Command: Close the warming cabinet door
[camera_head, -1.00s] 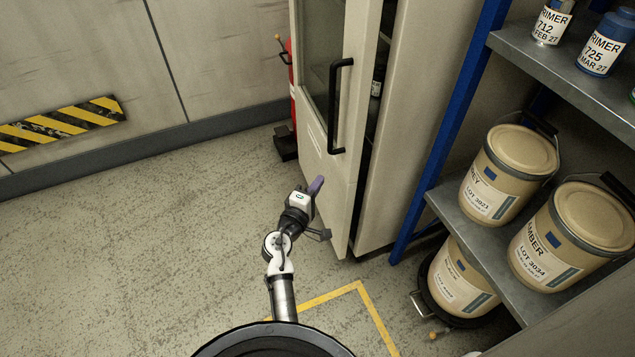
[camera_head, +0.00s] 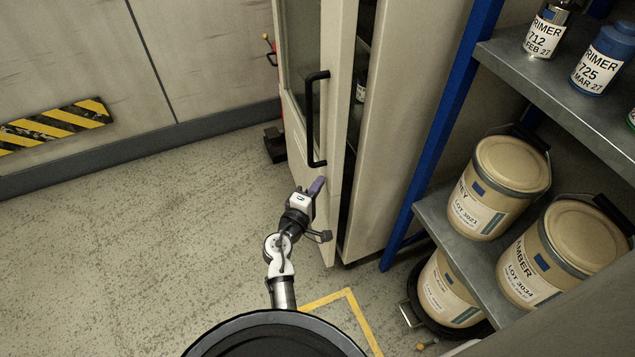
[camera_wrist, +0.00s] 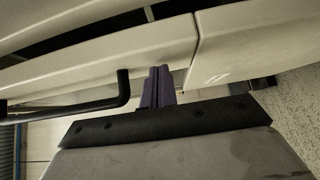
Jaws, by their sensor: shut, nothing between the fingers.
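The warming cabinet (camera_head: 385,130) stands at the upper middle of the head view. Its pale door (camera_head: 299,110), with a glass upper panel, is ajar, and a dark gap shows between door and body. A black bar handle (camera_head: 311,120) is on the door. My gripper (camera_head: 317,186), with purple fingers, is shut and empty in front of the lower door, below the handle. In the wrist view, the purple fingers (camera_wrist: 157,88) point at the pale door beside the handle's bend (camera_wrist: 123,90). I cannot tell whether they touch it.
A blue-framed shelf (camera_head: 447,110) with tan drums (camera_head: 505,180) and primer cans (camera_head: 602,58) stands right of the cabinet. A red cylinder (camera_head: 273,55) is partly hidden behind the door. Open floor (camera_head: 150,240) lies to the left.

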